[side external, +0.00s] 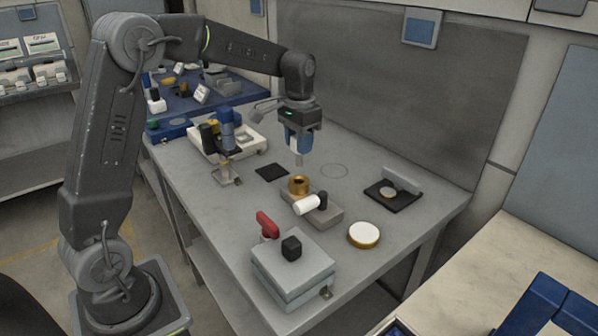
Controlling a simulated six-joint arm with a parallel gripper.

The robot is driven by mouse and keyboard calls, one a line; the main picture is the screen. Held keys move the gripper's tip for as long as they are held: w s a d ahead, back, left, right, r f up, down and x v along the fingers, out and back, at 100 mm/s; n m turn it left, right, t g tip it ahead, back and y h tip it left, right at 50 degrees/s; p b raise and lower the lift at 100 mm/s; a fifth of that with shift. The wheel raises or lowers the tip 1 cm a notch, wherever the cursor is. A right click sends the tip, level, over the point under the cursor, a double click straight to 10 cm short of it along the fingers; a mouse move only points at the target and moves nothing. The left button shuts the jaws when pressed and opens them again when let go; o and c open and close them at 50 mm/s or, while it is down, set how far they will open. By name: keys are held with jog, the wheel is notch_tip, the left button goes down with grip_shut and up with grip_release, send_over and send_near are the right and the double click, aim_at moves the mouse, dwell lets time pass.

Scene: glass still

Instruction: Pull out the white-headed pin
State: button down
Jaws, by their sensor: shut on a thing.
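The white-headed pin (307,205) shows as a white cylindrical head lying sideways at the front of a low grey block (327,217). Its shank is not visible. A brass collar (298,185) stands on the block just behind the white head, and a small black knob (322,201) is at its right. My gripper (299,150) points down above the brass collar, apart from the white head. It is shut on a slim pale piece (299,160) that hangs below a blue and white part. The piece's upper end is hidden, and its lower end appears above the collar.
A grey box (293,270) with red and black knobs stands in front. A white-topped round disc (364,235) lies to the right, with a black tray (393,194) behind it. A blue-topped stand (227,145) and a white tray (255,143) are at left.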

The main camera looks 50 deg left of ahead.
jog(key=shift+r, duration=0.4)
dwell(0.3)
